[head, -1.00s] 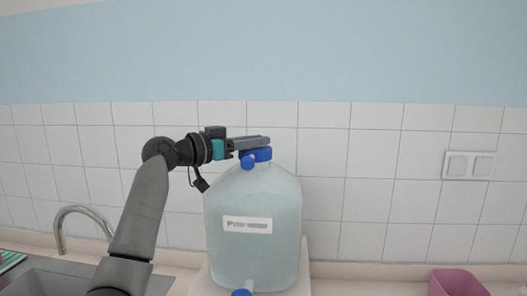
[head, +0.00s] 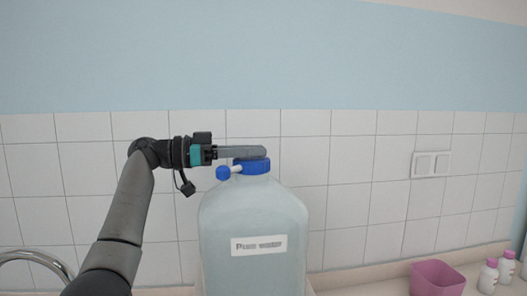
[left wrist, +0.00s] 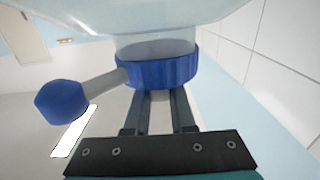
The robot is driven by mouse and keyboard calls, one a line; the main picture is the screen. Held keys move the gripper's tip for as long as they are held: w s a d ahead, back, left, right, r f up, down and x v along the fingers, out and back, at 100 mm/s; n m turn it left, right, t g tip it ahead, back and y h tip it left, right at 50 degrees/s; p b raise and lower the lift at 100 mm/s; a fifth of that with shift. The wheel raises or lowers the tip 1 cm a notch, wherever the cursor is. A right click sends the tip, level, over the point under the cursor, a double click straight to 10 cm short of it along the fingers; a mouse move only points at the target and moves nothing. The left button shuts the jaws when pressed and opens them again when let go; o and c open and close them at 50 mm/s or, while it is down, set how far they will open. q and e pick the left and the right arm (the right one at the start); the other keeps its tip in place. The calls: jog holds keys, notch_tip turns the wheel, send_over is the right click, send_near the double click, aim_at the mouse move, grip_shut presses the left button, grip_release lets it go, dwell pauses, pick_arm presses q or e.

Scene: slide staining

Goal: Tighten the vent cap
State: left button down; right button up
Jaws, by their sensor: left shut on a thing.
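A large translucent carboy (head: 255,215) with a "Pure water" label stands upright before the tiled wall. A ribbed blue cap (head: 257,167), which I take as the vent cap, sits on its neck; it also shows in the left wrist view (left wrist: 157,72). A pale side stem ends in a small blue knob (head: 223,173), pointing left in the head view. The knob is at the left in the left wrist view (left wrist: 62,101). My left gripper (head: 258,152) reaches in level from the left, its fingers shut on the cap. My right gripper is not in view.
A faucet (head: 38,257) is at the lower left. A pink bin (head: 436,279) and small white bottles with pink caps (head: 489,275) stand on the counter at the lower right. The tiled wall (head: 345,160) is close behind the carboy.

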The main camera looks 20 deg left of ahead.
pick_arm(q)
jog(key=shift+g, duration=0.3)
jog(key=c, duration=0.8)
grip_release()
jog(key=shift+o, duration=0.2)
jog(key=b+v, duration=0.1)
jog(key=v, duration=1.4)
jog(key=shift+f+b, duration=0.2)
jog(key=shift+b, duration=0.2)
jog(key=shift+a+r, duration=0.1)
